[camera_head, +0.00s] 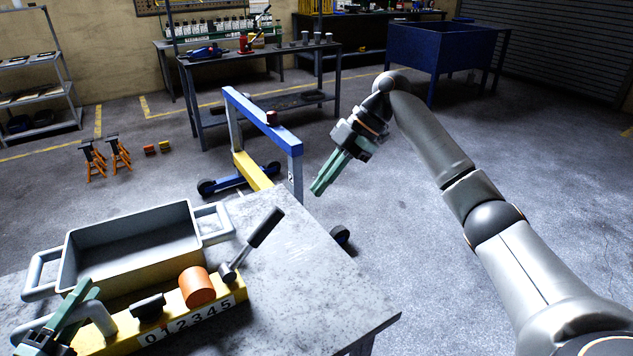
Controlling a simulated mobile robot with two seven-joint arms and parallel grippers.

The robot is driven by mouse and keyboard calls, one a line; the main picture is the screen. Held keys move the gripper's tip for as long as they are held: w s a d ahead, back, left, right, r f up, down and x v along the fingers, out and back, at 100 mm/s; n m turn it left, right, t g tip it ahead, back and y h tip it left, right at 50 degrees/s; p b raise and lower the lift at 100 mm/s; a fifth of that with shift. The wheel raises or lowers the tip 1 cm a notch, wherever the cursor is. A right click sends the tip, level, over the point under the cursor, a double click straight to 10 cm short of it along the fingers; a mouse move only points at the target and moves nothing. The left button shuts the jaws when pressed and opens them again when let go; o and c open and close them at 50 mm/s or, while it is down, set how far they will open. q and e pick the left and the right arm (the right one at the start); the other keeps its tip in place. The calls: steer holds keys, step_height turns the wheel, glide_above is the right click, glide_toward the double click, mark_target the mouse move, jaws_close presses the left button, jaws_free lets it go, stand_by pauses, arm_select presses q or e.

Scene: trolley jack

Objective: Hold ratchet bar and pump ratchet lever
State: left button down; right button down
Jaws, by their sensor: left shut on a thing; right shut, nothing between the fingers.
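The ratchet bar (190,316) is a yellow block with the numbers 0 to 5 on its front face, lying on the grey worktable. An orange cylinder (197,288) and a black block (149,307) sit on top of it. The ratchet lever (250,244), with a black grip, rises from its right end and tilts up to the right. My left gripper (72,308), at the lower left, appears shut on the bar's curved grey handle (99,317); the contact is partly hidden. My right gripper (325,181) is shut and empty, held up beyond the table, well apart from the lever.
A grey tray (130,233) with side handles stands behind the bar. The table's right part (310,275) is clear. A blue and yellow wheeled frame (262,125) stands beyond the table. Orange jack stands (94,160) are on the floor at left.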

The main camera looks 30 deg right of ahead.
arm_select(q)
steer(key=shift+d, duration=0.1)
arm_select(e)
steer(key=a+r+h, duration=0.6)
steer(key=a+r, duration=0.3)
steer(key=a, duration=0.5)
steer(key=shift+w+f, duration=0.1)
glide_above(260, 227)
steer(key=s, duration=0.1)
steer(key=f, duration=1.1)
steer(key=shift+a+f, duration=0.3)
steer(key=shift+a, duration=0.05)
steer(key=shift+w+d+f, duration=0.2)
steer(key=shift+d+f, duration=0.25)
steer(key=shift+f, duration=0.15)
steer(key=shift+d, duration=0.1)
